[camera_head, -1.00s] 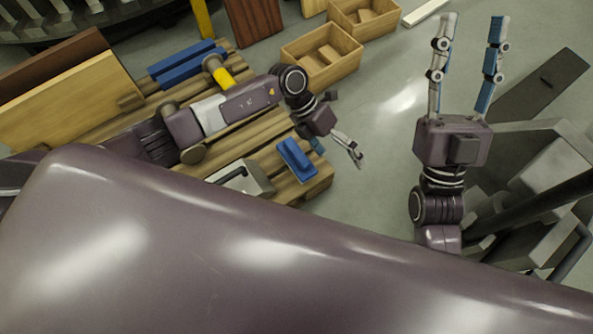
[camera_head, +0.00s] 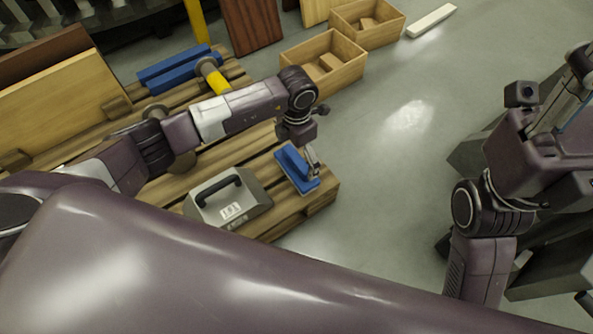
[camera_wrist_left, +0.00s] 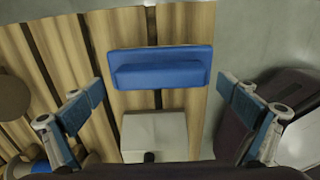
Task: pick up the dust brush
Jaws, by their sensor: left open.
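The dust brush (camera_head: 292,167), a blue block with a raised blue grip, lies at the right end of the slatted wooden pallet (camera_head: 318,199). In the left wrist view the brush (camera_wrist_left: 160,55) lies crosswise, ahead of the fingertips. My left gripper (camera_head: 311,163) is over the brush in the head view, pointing down. In the left wrist view my left gripper (camera_wrist_left: 160,91) is open and empty, its fingers spread to either side of the brush's width. My right gripper (camera_head: 575,88) is at the right edge, partly cut off; its jaw gap is unclear.
A grey case (camera_head: 254,189) with a black handle sits beside the brush on the pallet. Blue blocks (camera_head: 180,73) and a yellow-banded roller (camera_head: 215,80) lie farther back. Open wooden boxes (camera_head: 346,78) stand behind. Clear floor lies right of the pallet.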

